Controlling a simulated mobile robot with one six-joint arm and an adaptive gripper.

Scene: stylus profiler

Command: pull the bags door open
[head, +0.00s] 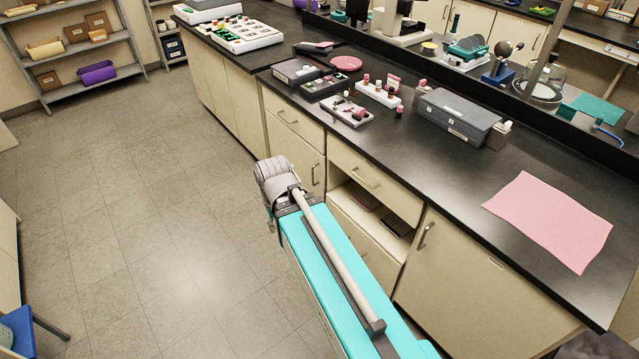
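The bench front has several cream doors and drawers. A wide door (470,300) at the lower right looks closed, with an upright metal handle (426,236) near its upper left edge. It carries a small label (496,264), too small to read. A narrower door (306,152) further left also looks closed, with its own handle (315,173). I cannot tell from lettering which is the bags door. My teal and grey arm parts stand in front of the bench, left of the wide door, covering some lower fronts. My gripper's fingers do not show.
An open compartment (352,200) with dark flat items lies between the doors, under a drawer (372,181). The black worktop (445,185) carries a grey case (458,116), a pink sheet (550,218) and small trays. The tiled floor (150,220) at left is clear; a blue seat (18,332) stands lower left.

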